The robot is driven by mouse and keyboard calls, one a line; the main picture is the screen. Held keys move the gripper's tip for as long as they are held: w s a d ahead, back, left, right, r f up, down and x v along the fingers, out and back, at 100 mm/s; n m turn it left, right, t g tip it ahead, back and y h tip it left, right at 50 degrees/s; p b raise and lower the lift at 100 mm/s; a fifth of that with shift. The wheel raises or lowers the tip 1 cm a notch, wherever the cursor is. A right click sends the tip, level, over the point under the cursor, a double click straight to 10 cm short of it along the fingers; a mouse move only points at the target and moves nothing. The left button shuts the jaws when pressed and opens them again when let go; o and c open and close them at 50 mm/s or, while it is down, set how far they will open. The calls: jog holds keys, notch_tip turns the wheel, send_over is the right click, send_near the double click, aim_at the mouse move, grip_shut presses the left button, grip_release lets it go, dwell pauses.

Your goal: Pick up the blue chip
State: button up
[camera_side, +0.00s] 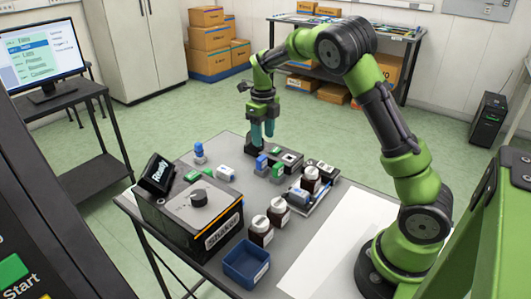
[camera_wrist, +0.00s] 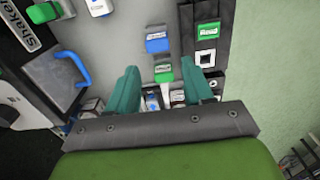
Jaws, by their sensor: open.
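The blue chip (camera_side: 261,163) stands on the grey table near its middle in the side view. In the wrist view the blue chip (camera_wrist: 157,42) shows a pale label and lies just beyond my fingertips, clear of them. My gripper (camera_side: 263,134) hangs above the table, fingers down, open and empty. In the wrist view its two teal fingers (camera_wrist: 162,72) are spread apart, with a green chip (camera_wrist: 163,73) seen in the gap between them, nearer than the blue chip. I cannot tell the exact height of the fingertips above the chips.
A black holder (camera_wrist: 206,84) with a green-labelled piece (camera_wrist: 208,30) runs along the right. The shaker box (camera_side: 190,216) stands front left. Dark bottles (camera_side: 278,212) and a blue bin (camera_side: 246,263) are at the front. A blue-topped object (camera_side: 198,149) stands at the back left.

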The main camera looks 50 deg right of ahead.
aim_at(262, 157)
jog(key=f, duration=0.9)
jog(key=shift+w+a+f, duration=0.15)
jog(key=shift+w+f, duration=0.05)
jog(key=shift+f, duration=0.05)
jog(key=c, duration=0.7)
